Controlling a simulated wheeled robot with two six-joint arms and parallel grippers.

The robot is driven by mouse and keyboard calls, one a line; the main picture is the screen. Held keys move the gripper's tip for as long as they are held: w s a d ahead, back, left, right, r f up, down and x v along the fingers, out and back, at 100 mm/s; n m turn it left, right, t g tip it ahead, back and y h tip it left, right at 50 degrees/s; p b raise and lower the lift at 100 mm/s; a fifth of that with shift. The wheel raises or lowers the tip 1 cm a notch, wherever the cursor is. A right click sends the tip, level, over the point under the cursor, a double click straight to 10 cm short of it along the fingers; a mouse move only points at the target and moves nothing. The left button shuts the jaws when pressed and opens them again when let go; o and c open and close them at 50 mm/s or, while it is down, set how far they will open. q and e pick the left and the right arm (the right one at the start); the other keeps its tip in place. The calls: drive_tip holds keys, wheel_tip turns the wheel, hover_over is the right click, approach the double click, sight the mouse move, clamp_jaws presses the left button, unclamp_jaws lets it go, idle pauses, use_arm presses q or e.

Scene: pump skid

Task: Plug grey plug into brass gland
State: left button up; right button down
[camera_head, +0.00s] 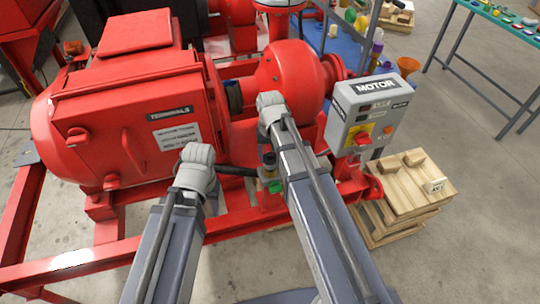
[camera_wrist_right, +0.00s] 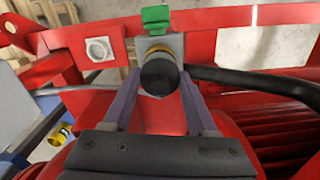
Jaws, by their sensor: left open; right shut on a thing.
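In the right wrist view, the grey plug (camera_wrist_right: 158,77) shows as a dark round end between the two fingers of my right gripper (camera_wrist_right: 159,92), which is shut on it. The brass gland (camera_wrist_right: 158,49) shows as a thin brass rim just behind the plug, against a grey plate. The plug covers most of it, and I cannot tell how far the plug sits in it. In the head view, my right wrist (camera_head: 271,110) is over the skid and its fingers are hidden. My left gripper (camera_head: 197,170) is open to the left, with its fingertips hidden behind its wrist.
A black cable (camera_wrist_right: 250,80) runs right from near the plug. A green block (camera_wrist_right: 155,18) sits beyond the gland. The red motor (camera_head: 130,120) and grey MOTOR box (camera_head: 367,112) flank my arms.

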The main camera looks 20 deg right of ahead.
drive_tip(key=shift+f+b, duration=0.55)
drive_tip(key=shift+f, duration=0.05)
drive_tip(key=shift+c, duration=0.6)
unclamp_jaws()
drive_tip(key=shift+r, duration=0.1)
wheel_tip(320, 180, up, 8)
drive_tip(key=p, duration=0.8)
drive_tip(key=shift+f, duration=0.2)
